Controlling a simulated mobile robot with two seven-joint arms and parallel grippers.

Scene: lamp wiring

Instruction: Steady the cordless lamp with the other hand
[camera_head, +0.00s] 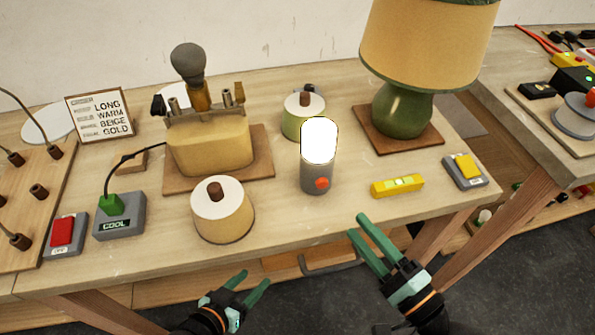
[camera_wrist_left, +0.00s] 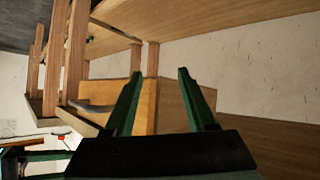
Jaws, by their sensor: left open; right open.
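The cordless lamp (camera_head: 318,172) stands upright near the middle of the table. It has a grey base with an orange-red button and a glowing white top. My left gripper (camera_head: 252,284) is open and empty in front of the table's front edge, apart from the lamp. In the left wrist view my left gripper (camera_wrist_left: 157,88) shows two spread green fingers with nothing between them. My right gripper (camera_head: 360,235) is open and empty at the front edge, below and right of the lamp, not touching it.
A cream spool-like shade (camera_head: 222,215) stands left of the lamp and a green-cream one (camera_head: 300,122) behind it. A yellow level (camera_head: 398,186) lies to the right. A big green table lamp (camera_head: 403,112) stands behind right. The table (camera_head: 340,222) is bare just in front of the cordless lamp.

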